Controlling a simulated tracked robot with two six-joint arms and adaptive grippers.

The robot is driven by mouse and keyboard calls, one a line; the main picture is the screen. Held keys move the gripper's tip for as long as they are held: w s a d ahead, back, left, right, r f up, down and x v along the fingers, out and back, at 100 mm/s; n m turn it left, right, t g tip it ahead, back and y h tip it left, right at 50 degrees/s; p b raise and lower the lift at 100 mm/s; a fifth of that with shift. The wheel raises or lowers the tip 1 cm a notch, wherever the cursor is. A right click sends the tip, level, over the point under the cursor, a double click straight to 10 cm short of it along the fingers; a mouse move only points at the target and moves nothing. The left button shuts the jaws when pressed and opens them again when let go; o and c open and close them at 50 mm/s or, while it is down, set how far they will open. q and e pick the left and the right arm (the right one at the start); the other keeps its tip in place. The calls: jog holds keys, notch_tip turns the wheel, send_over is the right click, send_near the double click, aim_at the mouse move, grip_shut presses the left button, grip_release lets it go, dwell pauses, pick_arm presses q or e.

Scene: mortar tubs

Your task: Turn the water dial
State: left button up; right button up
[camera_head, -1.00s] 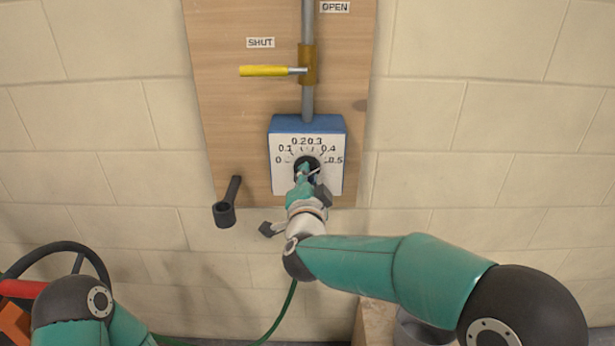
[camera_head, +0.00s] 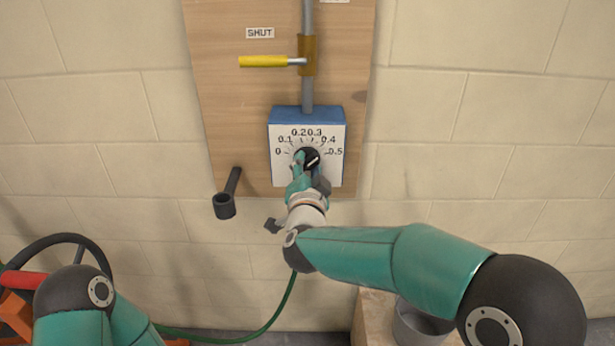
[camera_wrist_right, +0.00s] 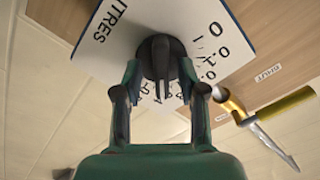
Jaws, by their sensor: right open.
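The water dial is a black knob (camera_head: 311,157) with a white pointer mark, on a white-faced blue box (camera_head: 307,113) with a scale from 0 to 0.5. The mark slants to the upper right, towards the 0.4 to 0.5 side. My right gripper (camera_head: 305,168) is at the dial and hides its lower left part. In the right wrist view, the knob (camera_wrist_right: 163,57) sits between the two spread fingers of the right gripper (camera_wrist_right: 160,80); I cannot tell whether they touch it. My left arm shows at the lower left, its gripper out of sight.
A yellow lever (camera_head: 263,62) above the dial points left, towards the SHUT label. A black spout (camera_head: 225,207) sticks out at the board's lower left. A grey bucket (camera_head: 420,326) stands at the bottom right. A green hose (camera_head: 277,310) hangs below.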

jog(key=s, duration=1.1)
jog(key=shift+s, duration=0.4)
jog(key=shift+f, duration=0.1)
